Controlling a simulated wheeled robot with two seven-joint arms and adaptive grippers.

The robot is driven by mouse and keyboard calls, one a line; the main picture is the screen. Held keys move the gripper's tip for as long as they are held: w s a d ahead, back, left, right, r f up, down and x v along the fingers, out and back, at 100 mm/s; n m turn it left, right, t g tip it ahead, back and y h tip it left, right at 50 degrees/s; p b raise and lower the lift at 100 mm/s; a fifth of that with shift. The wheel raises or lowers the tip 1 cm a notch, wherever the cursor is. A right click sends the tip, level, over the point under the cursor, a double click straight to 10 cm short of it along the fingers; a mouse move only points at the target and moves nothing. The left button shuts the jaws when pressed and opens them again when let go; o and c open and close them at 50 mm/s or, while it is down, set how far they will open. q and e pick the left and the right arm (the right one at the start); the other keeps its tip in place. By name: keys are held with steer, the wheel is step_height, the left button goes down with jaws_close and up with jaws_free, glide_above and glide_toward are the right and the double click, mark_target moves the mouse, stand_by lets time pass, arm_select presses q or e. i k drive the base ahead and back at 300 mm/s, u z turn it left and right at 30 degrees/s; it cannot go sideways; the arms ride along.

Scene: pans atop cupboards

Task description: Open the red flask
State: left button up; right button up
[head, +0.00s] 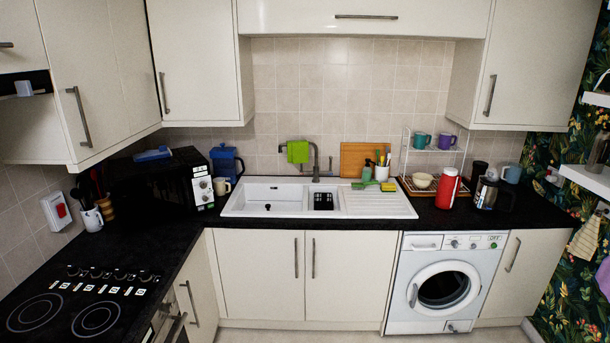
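The red flask (447,190) stands upright on the dark worktop, right of the sink and above the washing machine. Its top is whitish; whether that is a closed cap is too small to tell. Neither of my grippers shows in the head view.
A dish rack (431,150) with a bowl (422,180) and mugs stands left of the flask. The sink (270,197) lies left. Worktop in front of the flask is clear.

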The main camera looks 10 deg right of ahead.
mark_target(449, 187)
steer(key=z, duration=0.4)
steer(key=i, duration=1.85)
steer(key=z, duration=0.8)
